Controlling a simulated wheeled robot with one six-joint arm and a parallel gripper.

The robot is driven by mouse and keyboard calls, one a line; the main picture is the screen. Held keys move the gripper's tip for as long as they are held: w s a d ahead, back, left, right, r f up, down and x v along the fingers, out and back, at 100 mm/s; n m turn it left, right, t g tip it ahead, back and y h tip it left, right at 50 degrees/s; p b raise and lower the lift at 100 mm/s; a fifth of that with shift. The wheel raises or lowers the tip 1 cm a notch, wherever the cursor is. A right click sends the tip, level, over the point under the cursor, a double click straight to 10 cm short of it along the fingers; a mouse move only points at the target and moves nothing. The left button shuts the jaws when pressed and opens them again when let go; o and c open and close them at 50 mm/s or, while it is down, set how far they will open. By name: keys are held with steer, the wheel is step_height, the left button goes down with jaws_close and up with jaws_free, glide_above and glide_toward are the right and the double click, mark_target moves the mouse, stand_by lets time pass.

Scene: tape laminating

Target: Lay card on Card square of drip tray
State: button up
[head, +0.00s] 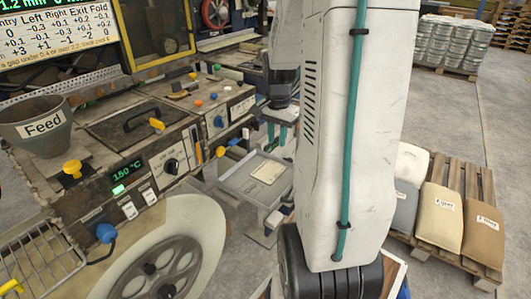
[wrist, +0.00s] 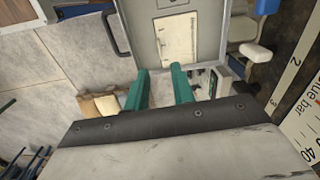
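The grey drip tray (head: 237,183) stands low beside the machine, partly hidden behind my arm on the right. A cream card (head: 268,171) with print lies flat inside it. The wrist view shows the card (wrist: 175,36) lying on the floor of the tray (wrist: 137,22), beyond my fingertips. I cannot make out a marked Card square around or under it. My gripper (head: 275,146) has two teal fingers and hangs above the tray. In the wrist view the gripper (wrist: 160,70) is open, its fingers apart with nothing between them, and clear of the card.
The machine's control panel (head: 172,150) with knobs and buttons is left of the tray. A grey Feed funnel (head: 42,125) stands on the machine. A pallet (head: 470,186) with several sacks is at the right. Grey floor (wrist: 62,62) is free left of the tray in the wrist view.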

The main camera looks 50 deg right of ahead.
steer(key=s+a+r+n, duration=0.1)
steer(key=a+r+n, duration=0.35)
steer(key=a, duration=0.45)
steer(key=s+a+r+n, duration=0.1)
steer(key=a+r+n, duration=0.2)
steer(key=a+r, duration=0.35)
steer(key=s+a+r+n+t, duration=0.1)
steer(key=s+a+r+n, duration=0.1)
steer(key=s+a+n, duration=0.7)
steer(key=s+a, duration=0.2)
steer(key=a, duration=0.2)
steer(key=shift+a+r, duration=0.15)
steer(key=shift+a, duration=0.2)
steer(key=shift+w, duration=0.1)
